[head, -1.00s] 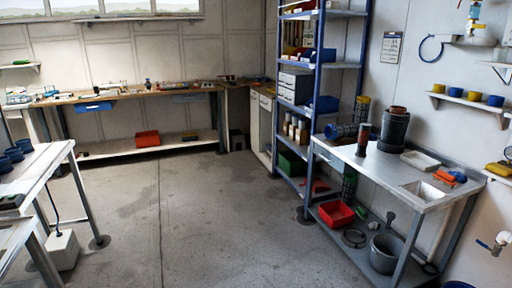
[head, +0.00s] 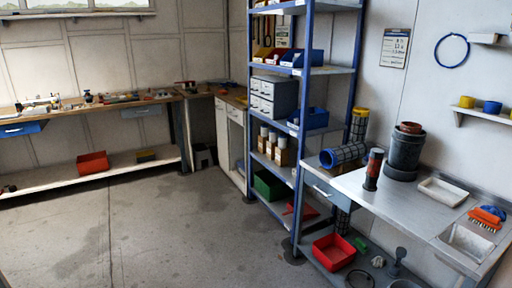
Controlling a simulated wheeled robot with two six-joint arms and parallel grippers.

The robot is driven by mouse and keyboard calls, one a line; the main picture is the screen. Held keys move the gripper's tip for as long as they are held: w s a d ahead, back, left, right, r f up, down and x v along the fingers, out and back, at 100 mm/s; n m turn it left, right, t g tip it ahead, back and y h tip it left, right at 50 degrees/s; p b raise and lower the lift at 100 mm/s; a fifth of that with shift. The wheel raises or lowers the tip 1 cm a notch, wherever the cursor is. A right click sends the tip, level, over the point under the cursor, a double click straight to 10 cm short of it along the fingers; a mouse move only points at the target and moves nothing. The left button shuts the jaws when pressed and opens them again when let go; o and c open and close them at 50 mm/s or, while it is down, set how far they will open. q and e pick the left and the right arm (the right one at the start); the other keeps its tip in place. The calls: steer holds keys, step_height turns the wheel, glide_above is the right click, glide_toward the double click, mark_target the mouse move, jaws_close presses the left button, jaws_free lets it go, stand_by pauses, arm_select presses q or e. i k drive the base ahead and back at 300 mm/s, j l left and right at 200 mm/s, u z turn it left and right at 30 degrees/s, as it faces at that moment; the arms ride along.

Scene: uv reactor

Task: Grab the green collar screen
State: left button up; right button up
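A dark mesh cylinder (head: 343,221) stands upright under the steel bench at the right. Its upper part is hidden by the bench, and I cannot clearly make out a green collar on it now. A mesh screen with a blue collar (head: 341,156) lies on its side at the bench's far left end. A mesh screen with a yellow collar (head: 358,126) stands upright behind it. Neither of my grippers is in view.
Floor (head: 170,235) at left is clear.

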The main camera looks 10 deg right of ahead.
mark_target(342, 220)
steer(key=i+z, duration=0.4)
steer(key=i+j+z, duration=0.15)
steer(key=i+z, duration=0.15)
steer(key=z, duration=0.15)
steer(key=i+j+z, duration=0.2)
steer(key=z, duration=0.2)
steer(key=i+j+z, duration=0.6)
steer(key=j+z, duration=0.25)
